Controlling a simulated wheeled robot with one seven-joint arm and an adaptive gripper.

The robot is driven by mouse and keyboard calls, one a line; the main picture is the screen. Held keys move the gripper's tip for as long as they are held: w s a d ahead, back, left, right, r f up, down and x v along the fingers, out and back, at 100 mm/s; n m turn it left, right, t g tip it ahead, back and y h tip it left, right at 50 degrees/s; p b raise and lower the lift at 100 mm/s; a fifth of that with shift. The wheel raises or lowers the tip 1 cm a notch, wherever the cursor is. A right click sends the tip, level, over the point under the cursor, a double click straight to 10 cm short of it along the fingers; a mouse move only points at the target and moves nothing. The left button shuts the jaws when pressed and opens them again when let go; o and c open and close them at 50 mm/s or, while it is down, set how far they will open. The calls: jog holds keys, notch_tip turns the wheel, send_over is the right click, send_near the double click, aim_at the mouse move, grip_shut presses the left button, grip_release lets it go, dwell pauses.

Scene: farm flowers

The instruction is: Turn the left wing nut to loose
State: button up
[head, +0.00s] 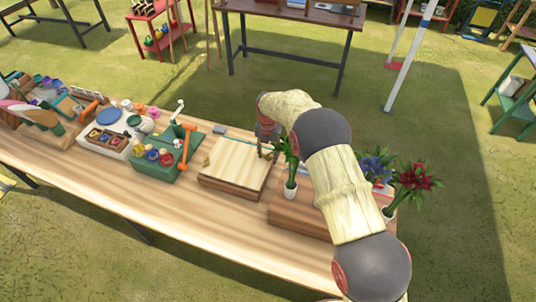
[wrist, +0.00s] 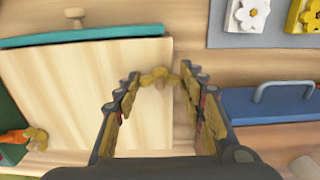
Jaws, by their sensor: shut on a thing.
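The pale wooden press board (head: 236,164) lies flat on the table, and it also fills the left of the wrist view (wrist: 75,85). One yellow wing nut (head: 207,160) stands at its left side; a wing nut also shows at lower left in the wrist view (wrist: 38,138). My gripper (head: 266,150) is at the board's right side. In the wrist view my gripper (wrist: 159,84) has its fingers on both sides of a second yellow wing nut (wrist: 158,76) and is shut on it. Its wings show between the fingertips; its lower part is hard to make out.
A green box (head: 157,163) with coloured items stands left of the board. A potted plant (head: 290,178) stands close to the right of my gripper. A blue thing with a grey handle (wrist: 268,104) and a grey pad with flower shapes (wrist: 270,39) are at right in the wrist view.

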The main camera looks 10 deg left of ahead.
jog(key=shift+w+r, duration=0.1)
dwell(0.3)
jog(key=o, duration=1.2)
jog(key=shift+c, duration=0.2)
notch_tip(320, 180, up, 12)
